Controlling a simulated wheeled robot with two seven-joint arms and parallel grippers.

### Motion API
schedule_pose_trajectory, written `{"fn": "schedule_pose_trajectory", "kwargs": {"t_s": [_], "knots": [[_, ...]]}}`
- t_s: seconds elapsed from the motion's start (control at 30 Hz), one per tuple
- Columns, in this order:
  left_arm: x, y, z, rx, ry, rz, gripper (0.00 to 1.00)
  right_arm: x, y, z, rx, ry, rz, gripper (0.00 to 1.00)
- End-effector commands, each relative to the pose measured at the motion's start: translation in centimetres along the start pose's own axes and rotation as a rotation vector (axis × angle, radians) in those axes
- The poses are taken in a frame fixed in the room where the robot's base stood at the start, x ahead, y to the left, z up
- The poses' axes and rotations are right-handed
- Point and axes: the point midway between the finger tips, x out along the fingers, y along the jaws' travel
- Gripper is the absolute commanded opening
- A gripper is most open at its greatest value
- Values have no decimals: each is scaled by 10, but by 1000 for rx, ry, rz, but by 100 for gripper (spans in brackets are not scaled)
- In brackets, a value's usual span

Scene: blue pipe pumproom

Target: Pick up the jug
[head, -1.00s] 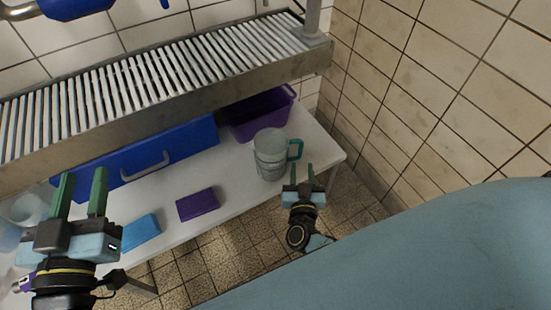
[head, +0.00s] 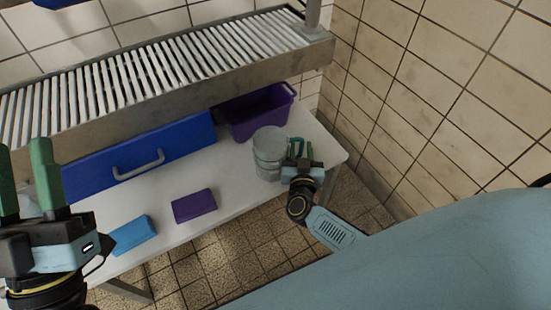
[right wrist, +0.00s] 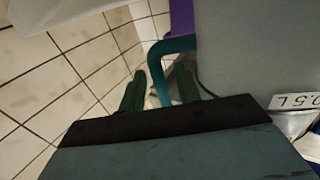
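The jug (head: 268,152) is a clear grey, round vessel with a teal handle (head: 297,141) on its right side. It stands upright on the white table's right part. In the right wrist view its grey wall (right wrist: 245,50) fills the upper right, and the teal handle (right wrist: 160,72) comes down between my fingers. My right gripper (head: 301,148) is open at the handle, with a finger on either side; it also shows in the right wrist view (right wrist: 159,92). My left gripper (head: 26,165) is open and empty at the left edge.
A purple bin (head: 258,116) stands behind the jug. A blue case (head: 110,168), a purple block (head: 194,206) and a light blue block (head: 132,235) are to its left. A slatted metal shelf (head: 150,84) overhangs the table's back. A tiled wall (head: 420,110) is at right.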

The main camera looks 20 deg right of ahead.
Motion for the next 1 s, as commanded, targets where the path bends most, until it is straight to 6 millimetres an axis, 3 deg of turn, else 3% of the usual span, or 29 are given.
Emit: {"fn": "schedule_pose_trajectory", "kwargs": {"t_s": [0.27, 0.5, 1.0], "knots": [[0, 0, -1, 0, 9, 0, 36, 1, 0, 0, -1, -1, 0, 32], [0, 0, -1, 0, 8, 0, 36, 1, 0, 0, 0, -1, 0, 0], [1, 0, -1, 0, -2, 0, 36, 1, 0, -3, 0, 0, 1, 0]]}}
